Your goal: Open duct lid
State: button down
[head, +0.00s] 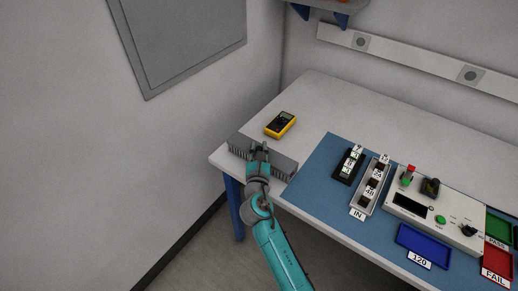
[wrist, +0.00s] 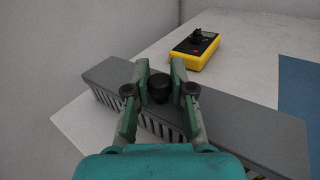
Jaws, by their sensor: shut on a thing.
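The duct (head: 283,165) is a long grey box with slotted sides at the left front of the table. Its flat grey lid (wrist: 235,109) lies along the top in the wrist view, with a black round knob (wrist: 160,88) standing on it. My gripper (wrist: 161,69) is over the middle of the duct, with its two green fingers on either side of the knob, and is shut on it. In the head view my gripper (head: 259,150) hides the middle of the duct. The lid appears to sit flat on the duct.
A yellow multimeter (head: 280,124) lies just behind the duct. To the right, a blue mat (head: 320,190) bears a black holder (head: 348,166), a grey IN rack (head: 371,185), a control panel (head: 443,218), a blue tray (head: 424,240) and a red tray (head: 497,262). The table's back is clear.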

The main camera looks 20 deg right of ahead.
jog(key=shift+r, duration=0.1)
jog(key=shift+w+d+r+m+g+y, duration=0.2)
jog(key=shift+r+m+g+y, duration=0.15)
jog(key=shift+m+g, duration=0.4)
jog(key=shift+w+d+r+m+g+y, duration=0.2)
jog(key=shift+d+r+m+g+y, duration=0.15)
jog(key=shift+g, duration=0.25)
jog(key=shift+w+d+r+m+g+y, duration=0.15)
jog(key=shift+r+g+y, duration=0.1)
jog(key=shift+g+y, duration=0.25)
jog(key=d+m+g+y, duration=0.1)
jog(key=w+d+m+g+y, duration=0.1)
jog(key=g, duration=0.1)
jog(key=shift+w+r+g+y, duration=0.2)
jog(key=shift+r+g+y, duration=0.05)
jog(key=shift+r+y, duration=0.15)
jog(key=g+y, duration=0.1)
jog(key=w+d+m+g+y, duration=0.1)
jog(key=y, duration=0.1)
jog(key=d+m+g+y, duration=0.1)
jog(key=g, duration=0.1)
jog(key=shift+w+d+f+y, duration=0.15)
jog(key=shift+w+f+y, duration=0.15)
jog(key=shift+w+f, duration=0.1)
jog(key=shift+w+d+f+m+g+y, duration=0.2)
jog(key=shift+d+f+m+g+y, duration=0.15)
jog(key=shift+g+y, duration=0.35)
jog(key=c, duration=1)
grip_release()
jog(key=shift+f, duration=0.1)
